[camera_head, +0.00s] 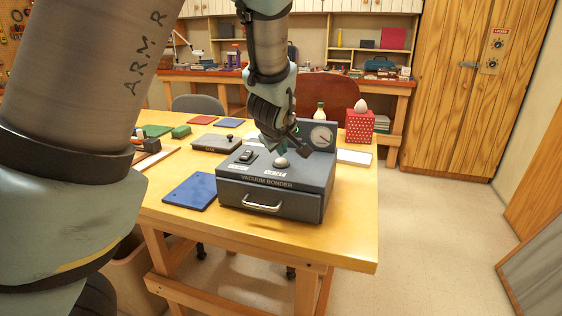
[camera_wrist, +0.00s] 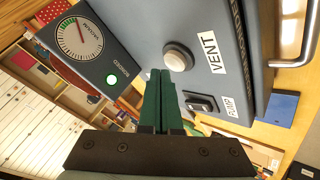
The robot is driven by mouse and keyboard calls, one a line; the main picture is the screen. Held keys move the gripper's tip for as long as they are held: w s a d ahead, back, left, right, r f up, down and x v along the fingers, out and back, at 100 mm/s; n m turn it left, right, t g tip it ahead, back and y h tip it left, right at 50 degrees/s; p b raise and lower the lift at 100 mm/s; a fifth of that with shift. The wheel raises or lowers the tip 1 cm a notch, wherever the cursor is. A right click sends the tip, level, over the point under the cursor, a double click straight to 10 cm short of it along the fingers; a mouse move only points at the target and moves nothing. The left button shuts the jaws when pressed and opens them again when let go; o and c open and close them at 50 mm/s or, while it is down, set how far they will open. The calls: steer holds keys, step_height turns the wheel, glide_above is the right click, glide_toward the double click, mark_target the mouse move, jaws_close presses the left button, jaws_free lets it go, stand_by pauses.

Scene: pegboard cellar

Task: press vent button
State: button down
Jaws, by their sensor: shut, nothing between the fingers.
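The grey vacuum bonder (camera_head: 268,190) stands on the wooden table. Its round pale vent button (camera_head: 281,163) sits on the top face beside the VENT label; it also shows in the wrist view (camera_wrist: 177,58). A dark pump switch (camera_wrist: 200,102) lies beside it, labelled PUMP. A dial gauge (camera_wrist: 79,38) and a lit green light (camera_wrist: 111,80) are on the upright panel. My gripper (camera_wrist: 160,76) is shut and empty, its green fingertips just beside the vent button in the wrist view. In the head view it hangs above the bonder; whether it touches the button I cannot tell.
A blue plate (camera_head: 191,191) lies left of the bonder, and a dark grey box (camera_head: 216,143) behind it. A red dotted box (camera_head: 360,125) with an egg-like object stands at the back right. The table's front right corner is clear.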

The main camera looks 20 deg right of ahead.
mark_target(282, 162)
steer(key=shift+f+b, duration=0.45)
steer(key=shift+f, duration=0.35)
stand_by(0.6)
steer(key=shift+r, duration=0.15)
steer(key=shift+r+p, duration=0.8)
steer(key=shift+p, duration=0.05)
step_height(282, 162, up, 5)
steer(key=p, duration=0.4)
steer(key=shift+r, duration=0.1)
stand_by(0.7)
